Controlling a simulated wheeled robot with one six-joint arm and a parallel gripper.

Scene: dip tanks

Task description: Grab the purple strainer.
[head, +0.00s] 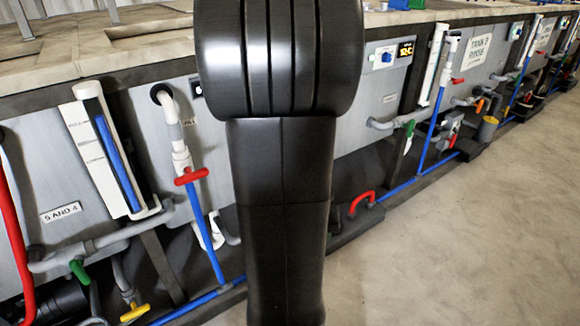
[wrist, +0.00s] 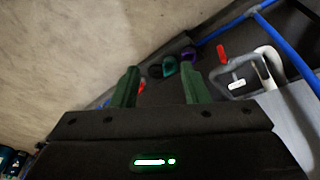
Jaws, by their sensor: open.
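In the wrist view, a small dark purple item (wrist: 188,54), which looks like the purple strainer, lies on a dark surface beyond my right fingertip. It is small and blurred, and my finger partly covers it. My gripper (wrist: 160,69) is open, its two green fingers apart with nothing held between them. The purple item is apart from the fingers as far as I can tell. I cannot find the strainer in the head view, where my black arm covers the middle.
A teal item (wrist: 169,66) and a dark one (wrist: 155,72) lie beside the purple item. In the head view, grey tanks (head: 355,110) line the left; concrete floor (head: 480,220) is clear at right.

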